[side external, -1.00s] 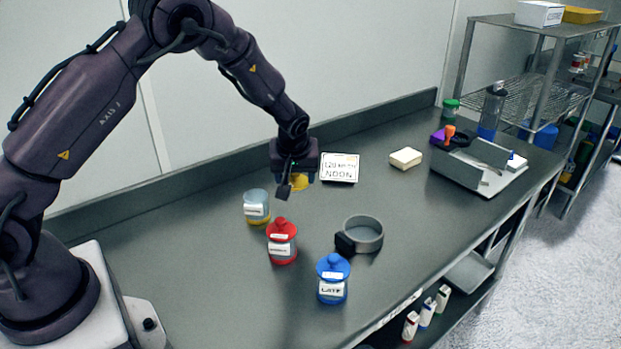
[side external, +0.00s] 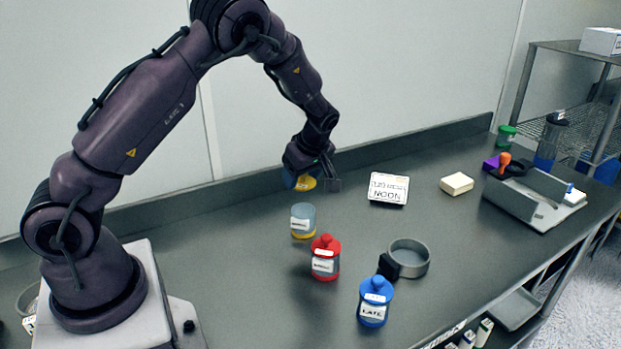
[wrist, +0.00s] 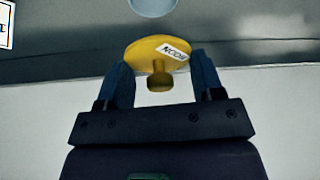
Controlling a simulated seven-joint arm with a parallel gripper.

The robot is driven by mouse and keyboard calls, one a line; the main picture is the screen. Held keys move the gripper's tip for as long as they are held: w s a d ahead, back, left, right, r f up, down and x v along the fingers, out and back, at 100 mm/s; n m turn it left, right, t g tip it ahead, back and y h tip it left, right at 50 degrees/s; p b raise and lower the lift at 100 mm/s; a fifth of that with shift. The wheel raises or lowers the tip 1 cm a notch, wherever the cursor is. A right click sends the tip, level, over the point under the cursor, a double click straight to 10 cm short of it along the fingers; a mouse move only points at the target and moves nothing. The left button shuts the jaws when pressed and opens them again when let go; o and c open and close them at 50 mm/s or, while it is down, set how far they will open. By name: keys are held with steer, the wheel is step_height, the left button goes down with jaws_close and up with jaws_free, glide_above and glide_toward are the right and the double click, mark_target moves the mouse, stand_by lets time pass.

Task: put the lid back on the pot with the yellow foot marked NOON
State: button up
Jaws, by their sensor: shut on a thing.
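The pot with the yellow foot (side external: 303,221) stands open-topped on the bench, grey-walled with a white label too small to read. My gripper (side external: 318,182) is shut on the yellow lid (side external: 306,183), above the bench and behind the pot. In the wrist view the lid (wrist: 150,52) has a label reading NOON and a knob pointing toward my gripper. It sits between the blue fingertips of my gripper (wrist: 162,75), looking slightly tilted. A pale round shape at the top edge of the wrist view may be the pot; most of it is cut off.
A red lidded pot (side external: 325,262) and a blue lidded pot marked LATE (side external: 374,305) stand in front of the yellow-footed pot. A grey sieve ring (side external: 410,256) lies right of them. A NOON sign (side external: 388,188), a cream block (side external: 456,184) and a metal tray (side external: 530,210) stand farther right.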

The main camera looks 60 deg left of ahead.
steer(key=shift+f, duration=3.05)
steer(key=shift+f, duration=0.15)
steer(key=o, duration=1.1)
steer(key=shift+o, duration=0.2)
steer(key=shift+r, duration=3.5)
steer(key=shift+c, duration=0.2)
jaws_close()
